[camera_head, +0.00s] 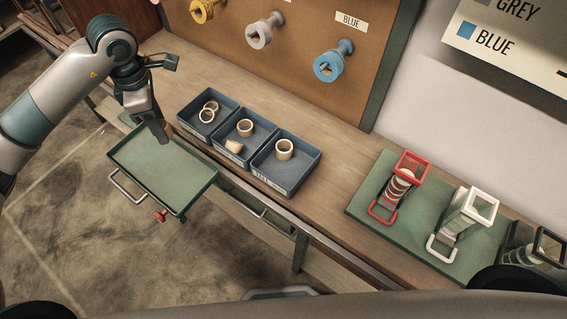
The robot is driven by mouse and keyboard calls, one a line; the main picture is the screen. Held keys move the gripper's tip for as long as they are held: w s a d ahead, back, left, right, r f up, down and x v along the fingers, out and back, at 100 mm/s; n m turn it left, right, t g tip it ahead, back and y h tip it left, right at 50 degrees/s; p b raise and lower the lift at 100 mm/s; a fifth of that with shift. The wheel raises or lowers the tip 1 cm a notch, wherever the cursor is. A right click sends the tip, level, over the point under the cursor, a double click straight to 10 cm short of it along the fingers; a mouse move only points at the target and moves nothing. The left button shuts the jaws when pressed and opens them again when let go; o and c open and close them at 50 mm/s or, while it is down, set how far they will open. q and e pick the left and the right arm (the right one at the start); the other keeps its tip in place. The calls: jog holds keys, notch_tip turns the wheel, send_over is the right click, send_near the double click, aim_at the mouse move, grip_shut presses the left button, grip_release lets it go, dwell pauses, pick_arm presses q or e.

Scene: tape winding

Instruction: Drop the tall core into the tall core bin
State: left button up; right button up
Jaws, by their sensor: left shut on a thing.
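My left gripper (160,137) points down over the upper right edge of the green tray, left of the bins. It is shut on a core, of which only a small tan sliver (168,129) shows beside the fingers; its height cannot be told. The tall core bin (265,182) is the rightmost of three blue open bins, with a label starting "TALL" on its front. One tan core (284,149) stands upright inside it. My right gripper is not in view.
The middle bin (216,150) holds two cores and the left bin (184,124) holds thin rings. The green tray (150,175) is empty where visible. Colored spools hang on the board behind. Red and white framed devices stand on a green mat (365,207) at right.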

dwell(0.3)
pick_arm(q)
jog(key=s+d+r+m, duration=0.2)
jog(key=s+m, duration=0.2)
jog(key=m, duration=0.6)
jog(key=s+d+r+m, duration=0.2)
jog(key=s+m, duration=0.3)
jog(key=m, duration=0.5)
jog(key=shift+s+d+r+m, duration=0.2)
jog(key=shift+d+r+m, duration=0.1)
jog(key=shift+m, duration=0.1)
